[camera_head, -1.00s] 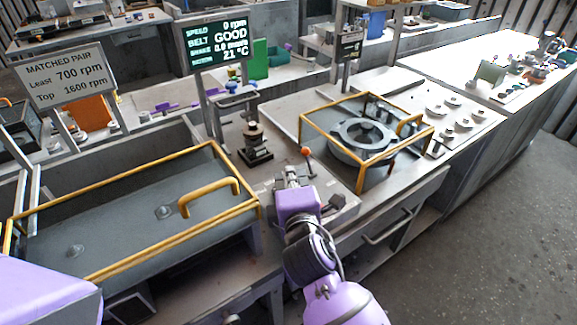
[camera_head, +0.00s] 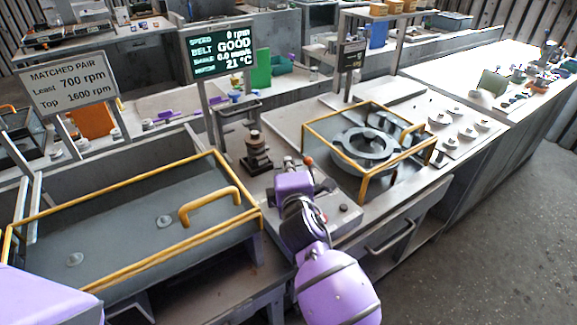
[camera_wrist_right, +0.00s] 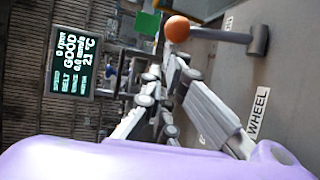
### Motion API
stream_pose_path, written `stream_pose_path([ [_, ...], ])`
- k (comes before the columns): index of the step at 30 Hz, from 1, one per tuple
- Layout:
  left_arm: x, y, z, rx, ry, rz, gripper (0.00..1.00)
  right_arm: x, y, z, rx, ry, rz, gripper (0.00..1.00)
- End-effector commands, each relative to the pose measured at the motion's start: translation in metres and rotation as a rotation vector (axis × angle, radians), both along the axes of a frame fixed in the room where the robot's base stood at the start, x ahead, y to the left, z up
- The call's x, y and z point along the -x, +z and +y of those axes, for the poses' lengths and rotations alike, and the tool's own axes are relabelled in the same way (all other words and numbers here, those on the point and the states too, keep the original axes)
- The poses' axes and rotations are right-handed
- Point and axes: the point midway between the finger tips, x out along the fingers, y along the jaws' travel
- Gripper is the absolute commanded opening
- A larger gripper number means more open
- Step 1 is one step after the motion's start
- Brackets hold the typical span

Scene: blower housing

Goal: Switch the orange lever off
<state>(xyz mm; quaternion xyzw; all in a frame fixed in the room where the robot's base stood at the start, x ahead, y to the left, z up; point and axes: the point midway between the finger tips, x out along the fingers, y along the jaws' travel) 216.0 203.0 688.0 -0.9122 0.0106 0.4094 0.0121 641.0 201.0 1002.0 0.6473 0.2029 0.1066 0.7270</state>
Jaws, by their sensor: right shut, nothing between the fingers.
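The lever (camera_head: 308,161) has an orange ball knob on a short grey stalk and stands on a grey control plate in the middle of the head view. In the right wrist view its orange knob (camera_wrist_right: 177,28) is at the top, with the stalk running right to a grey pivot. My right gripper (camera_head: 290,163) is shut and empty, close to the left of the knob. In the right wrist view its fingers (camera_wrist_right: 173,68) end just below the knob; I cannot tell whether they touch it. My left gripper is out of view.
A display (camera_head: 218,50) reads 0 rpm and GOOD. A yellow-framed guard (camera_head: 372,106) surrounds a wheel (camera_head: 366,147) at right. A long yellow-framed cover (camera_head: 130,177) lies at left. A dark stacked part (camera_head: 256,152) stands behind the gripper. A WHEEL label (camera_wrist_right: 259,112) shows in the wrist view.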

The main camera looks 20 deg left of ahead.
Motion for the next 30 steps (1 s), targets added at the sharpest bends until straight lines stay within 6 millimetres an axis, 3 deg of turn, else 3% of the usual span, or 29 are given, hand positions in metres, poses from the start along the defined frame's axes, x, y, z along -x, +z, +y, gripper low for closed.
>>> stream_pose_path([
  [30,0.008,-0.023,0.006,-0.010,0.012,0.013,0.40,0.008,0.004,-0.010,-0.140,-0.002,-0.104,0.00],
])
